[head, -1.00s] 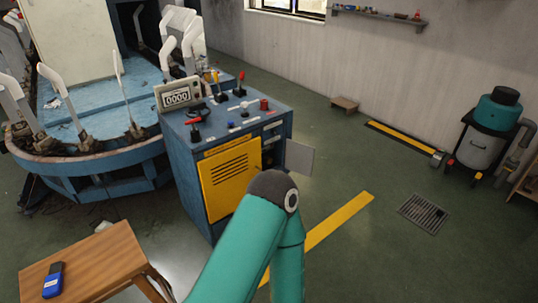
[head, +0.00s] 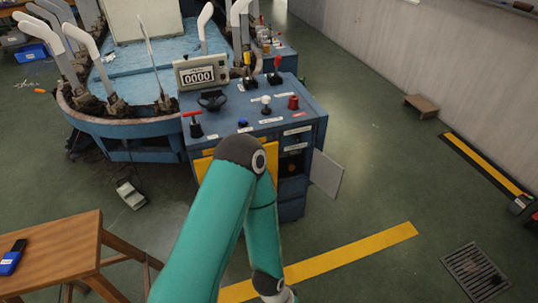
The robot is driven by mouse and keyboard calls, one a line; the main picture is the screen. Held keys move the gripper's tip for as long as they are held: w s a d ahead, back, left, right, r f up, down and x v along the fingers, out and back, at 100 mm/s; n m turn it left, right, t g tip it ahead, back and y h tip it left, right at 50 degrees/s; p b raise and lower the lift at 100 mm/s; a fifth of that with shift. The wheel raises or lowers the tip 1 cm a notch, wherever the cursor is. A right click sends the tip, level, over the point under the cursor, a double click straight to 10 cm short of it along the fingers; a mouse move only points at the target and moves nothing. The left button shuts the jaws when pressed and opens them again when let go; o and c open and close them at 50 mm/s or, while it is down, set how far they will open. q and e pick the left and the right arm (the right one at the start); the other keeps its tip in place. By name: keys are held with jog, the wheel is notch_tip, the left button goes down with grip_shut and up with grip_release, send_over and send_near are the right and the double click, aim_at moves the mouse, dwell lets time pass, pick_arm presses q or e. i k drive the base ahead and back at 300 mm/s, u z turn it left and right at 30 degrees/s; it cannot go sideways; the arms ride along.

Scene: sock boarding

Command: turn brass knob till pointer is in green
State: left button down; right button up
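The blue control console (head: 292,212) stands in the middle of the head view. A door panel (head: 326,174) hangs open at its right side, beside a dark compartment (head: 291,162). I cannot make out a brass knob, a pointer or a green zone at this size. One of my teal arms rises from the bottom, bends at a dark elbow in front of the console and runs down again. It hides much of the yellow front panel (head: 203,167). Neither gripper shows.
On the console top are a counter reading 0000 (head: 198,76), a red T-handle (head: 194,123), levers and coloured knobs. A wooden table (head: 60,250) with a blue device (head: 12,257) stands at lower left. A pedal (head: 131,194) lies on the floor. Floor at right is mostly clear.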

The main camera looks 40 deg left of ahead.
aim_at(291, 166)
jog(key=u, duration=0.35)
jog(key=i, duration=1.25)
jog(key=u, duration=0.35)
jog(key=k, duration=0.85)
jog(key=u, duration=0.2)
jog(key=i, duration=0.9)
jog(key=z, duration=0.05)
